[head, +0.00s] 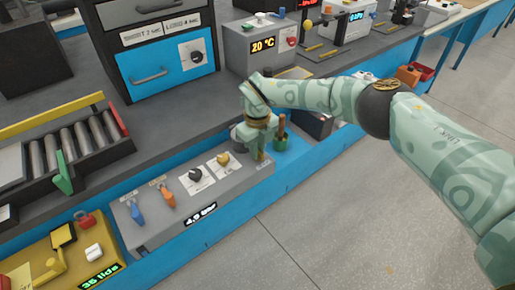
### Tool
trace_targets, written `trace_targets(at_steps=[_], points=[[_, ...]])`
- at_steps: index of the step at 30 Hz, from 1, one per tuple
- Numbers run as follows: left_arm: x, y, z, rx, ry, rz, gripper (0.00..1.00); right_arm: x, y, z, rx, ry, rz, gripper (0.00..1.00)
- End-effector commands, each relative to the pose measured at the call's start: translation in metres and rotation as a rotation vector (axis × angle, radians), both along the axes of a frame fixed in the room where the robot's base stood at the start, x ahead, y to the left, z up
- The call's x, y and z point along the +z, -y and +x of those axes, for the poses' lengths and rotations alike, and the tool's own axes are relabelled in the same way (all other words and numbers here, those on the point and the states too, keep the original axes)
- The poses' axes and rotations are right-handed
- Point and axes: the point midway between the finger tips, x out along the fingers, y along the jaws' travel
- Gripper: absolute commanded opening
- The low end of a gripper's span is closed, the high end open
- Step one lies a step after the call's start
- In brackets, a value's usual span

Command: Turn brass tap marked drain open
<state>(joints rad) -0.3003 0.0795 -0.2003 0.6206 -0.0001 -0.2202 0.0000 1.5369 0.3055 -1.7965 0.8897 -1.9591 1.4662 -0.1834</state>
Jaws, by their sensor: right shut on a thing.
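A grey control box (190,220) at the lower middle carries a row of taps and knobs on its top. My right gripper (260,148) points down at the box's far right end, with its fingers shut on a small brass-coloured piece, which seems to be the brass tap (261,155). The gripper hides most of the tap, so its angle cannot be told. A small label (263,166) lies just below it, too small to read. My left gripper is not in view.
On the same box are a blue tap (136,214), an orange tap (167,197), a black knob (195,174) and a yellow knob (222,158). A green pot (281,144) stands close to the right of my gripper. A yellow box (70,262) is at the lower left.

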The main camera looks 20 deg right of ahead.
Motion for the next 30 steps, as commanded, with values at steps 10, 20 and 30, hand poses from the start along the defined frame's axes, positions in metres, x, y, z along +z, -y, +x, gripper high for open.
trace_targets(at_steps=[10, 20, 30], points=[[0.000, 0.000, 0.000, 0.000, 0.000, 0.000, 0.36, 0.000, 0.000, 0.001, 0.007, 0.003, -0.001, 0.00], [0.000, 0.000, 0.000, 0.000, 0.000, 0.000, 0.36, 0.000, 0.000, 0.000, 0.005, 0.001, -0.001, 0.35], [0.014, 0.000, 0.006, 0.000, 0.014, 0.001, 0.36, 0.045, 0.001, 0.001, 0.005, 0.008, -0.001, 0.35]])
